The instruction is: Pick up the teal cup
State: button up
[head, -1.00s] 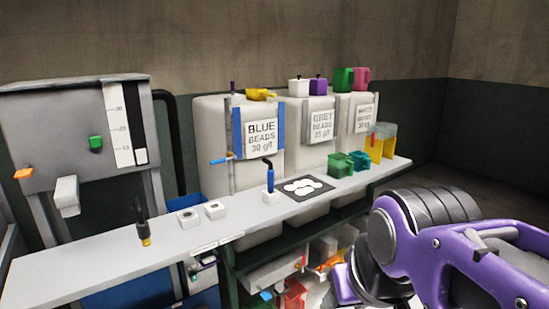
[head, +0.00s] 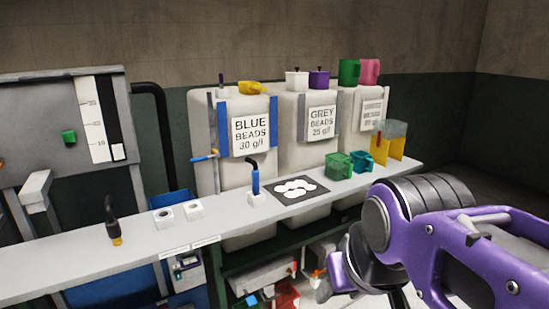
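Two small green-to-teal cups stand side by side on the counter, right of the black mat. The left cup (head: 338,166) looks greener, and the right cup (head: 362,161) looks a little more teal; at this size I cannot be sure of the shades. My purple arm fills the lower right, in front of and below the counter's right end. My gripper's fingers do not show.
The long counter (head: 140,246) has a black mat with white discs (head: 274,187), a blue-handled tap (head: 255,180), a black-handled tool (head: 112,222) and a yellow-sided holder (head: 390,142). Bead bins (head: 300,156) stand behind it, with a green jug (head: 349,72) and pink jug (head: 370,72) on top.

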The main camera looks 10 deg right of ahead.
aim_at(361, 160)
jog(key=i+l, duration=0.15)
jog(key=l, duration=0.25)
jog(key=i+l, duration=0.1)
jog(key=l, duration=0.3)
jog(key=i+l+u, duration=0.1)
jog(key=l, duration=0.3)
jog(key=i+l, duration=0.15)
jog(key=l, duration=0.25)
jog(key=i+l, duration=0.1)
jog(key=l, duration=0.3)
jog(key=i+l, duration=0.1)
jog(key=l, duration=0.3)
jog(key=i+u, duration=0.05)
